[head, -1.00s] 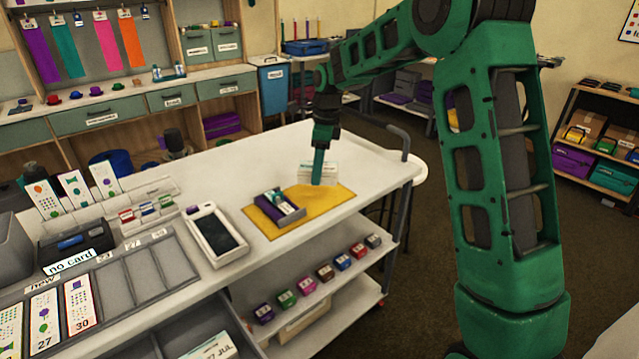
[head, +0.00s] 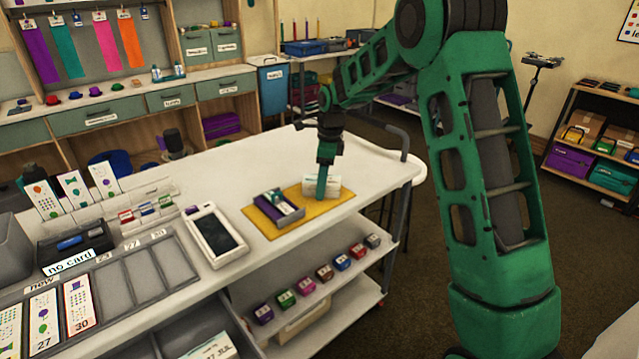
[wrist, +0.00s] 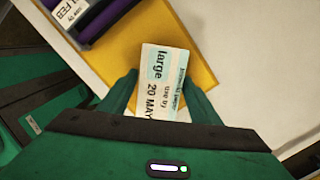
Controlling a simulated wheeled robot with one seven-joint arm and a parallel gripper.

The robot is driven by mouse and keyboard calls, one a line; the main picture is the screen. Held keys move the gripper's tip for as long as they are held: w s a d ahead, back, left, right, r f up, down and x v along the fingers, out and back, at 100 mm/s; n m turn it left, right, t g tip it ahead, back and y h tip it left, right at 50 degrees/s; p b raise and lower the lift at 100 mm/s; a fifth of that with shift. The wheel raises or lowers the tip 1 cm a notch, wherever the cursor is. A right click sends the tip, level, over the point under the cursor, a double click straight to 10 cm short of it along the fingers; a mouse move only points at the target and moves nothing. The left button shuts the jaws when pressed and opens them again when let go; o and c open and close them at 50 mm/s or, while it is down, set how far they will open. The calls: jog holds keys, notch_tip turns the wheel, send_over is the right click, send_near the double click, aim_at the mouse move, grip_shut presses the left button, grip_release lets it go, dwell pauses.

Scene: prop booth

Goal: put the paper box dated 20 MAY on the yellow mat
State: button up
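The paper box (head: 334,185), pale with a light teal band, is over the right end of the yellow mat (head: 287,230). In the wrist view the box (wrist: 163,75) reads "large", "use by", "20 MAY". My gripper (head: 321,193) is shut on it, with a green finger against each side in the wrist view. I cannot tell whether the box touches the mat. A purple and grey box (head: 279,207) lies on the mat left of my gripper; in the wrist view its label ends in "FEB" (wrist: 70,12).
A white tray with a dark panel (head: 216,233) stands left of the mat. A grey card tray (head: 115,285) fills the table's front left. Several small coloured boxes (head: 325,272) stand on the shelf below. The tabletop behind the mat is clear.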

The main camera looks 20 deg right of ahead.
jog(key=shift+o, duration=0.2)
notch_tip(320, 180, up, 12)
jog(key=d, duration=0.1)
jog(key=shift+s+d, duration=0.2)
jog(key=shift+s, duration=0.1)
jog(key=s+d+n, duration=0.4)
jog(key=s+d, duration=0.1)
jog(key=s, duration=0.5)
jog(key=s+d+r+n+h, duration=0.1)
jog(key=s+d+n, duration=0.3)
jog(key=s, duration=0.7)
jog(key=s+d+n, duration=0.3)
jog(key=s+d, duration=0.3)
jog(key=s, duration=0.4)
jog(key=s+f+n, duration=0.2)
jog(key=s, duration=0.5)
jog(key=s+f+n, duration=0.2)
jog(key=s+n, duration=0.1)
jog(key=s, duration=0.4)
jog(key=shift+f+g, duration=0.25)
jog(key=shift+g, duration=0.05)
